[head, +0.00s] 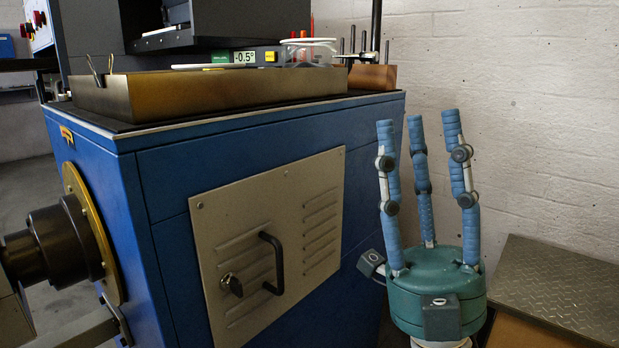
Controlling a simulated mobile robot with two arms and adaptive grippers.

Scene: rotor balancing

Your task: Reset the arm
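My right gripper (418,122) stands upright at the right of the head view, in front of the white brick wall. It has a teal palm and three blue-wrapped fingers with dark joints. The fingers point up, spread apart, with nothing between them. It appears to the right of the blue machine cabinet (170,215); no contact with the cabinet can be seen. My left gripper is not in view.
A dark spindle (50,240) juts out at left. A tread-plate surface (562,285) lies at lower right.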

